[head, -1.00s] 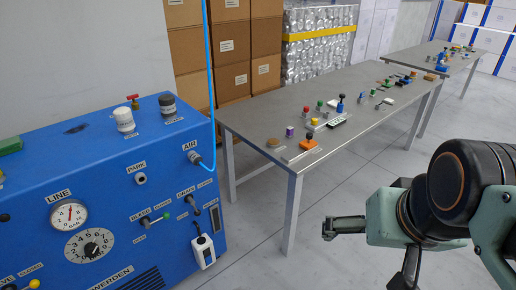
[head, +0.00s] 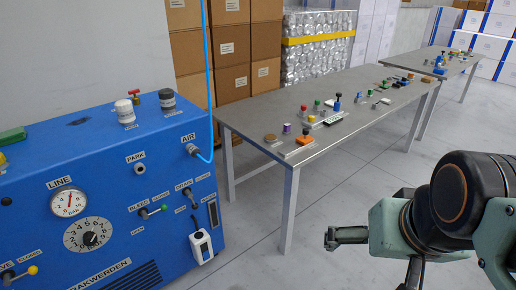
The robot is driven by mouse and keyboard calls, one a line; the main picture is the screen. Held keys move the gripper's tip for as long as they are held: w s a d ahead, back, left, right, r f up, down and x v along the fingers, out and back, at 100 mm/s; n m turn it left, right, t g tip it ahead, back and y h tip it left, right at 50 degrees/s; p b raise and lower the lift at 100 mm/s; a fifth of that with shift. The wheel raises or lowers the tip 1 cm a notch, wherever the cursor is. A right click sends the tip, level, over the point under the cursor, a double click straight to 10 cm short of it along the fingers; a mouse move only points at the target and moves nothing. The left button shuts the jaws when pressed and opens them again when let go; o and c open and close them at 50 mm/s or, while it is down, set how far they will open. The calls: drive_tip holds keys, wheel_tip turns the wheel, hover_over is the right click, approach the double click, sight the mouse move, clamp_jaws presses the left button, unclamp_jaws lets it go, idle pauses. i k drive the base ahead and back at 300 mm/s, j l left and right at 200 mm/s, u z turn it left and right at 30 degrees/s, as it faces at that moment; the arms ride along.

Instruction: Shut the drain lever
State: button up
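The drain lever (head: 191,197) is on the front of the blue machine (head: 115,180), right of the bleed lever (head: 153,211) and under the AIR fitting. It looks small and dark, its handle slanting down from its pivot. The DRAIN label is above it, with smaller labels around it. The lever is too small to read its exact setting. My gripper (head: 331,238) hangs over the floor at the right, well apart from the machine, with nothing visible in it. I see it side-on and cannot tell how far its fingers are apart.
A grey table (head: 290,130) with several small fixtures stands behind and right of the machine. A blue hose (head: 208,80) drops to the AIR fitting. A white box (head: 201,246) hangs below the drain lever. Floor (head: 265,265) between machine and gripper is clear.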

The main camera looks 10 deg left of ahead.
sight(195, 206)
drive_tip(key=u, duration=1.25)
drive_tip(key=i+l, duration=0.25)
drive_tip(key=i, duration=0.15)
drive_tip(key=i+l+z, duration=0.1)
drive_tip(key=i+l, duration=0.15)
drive_tip(key=i, duration=0.15)
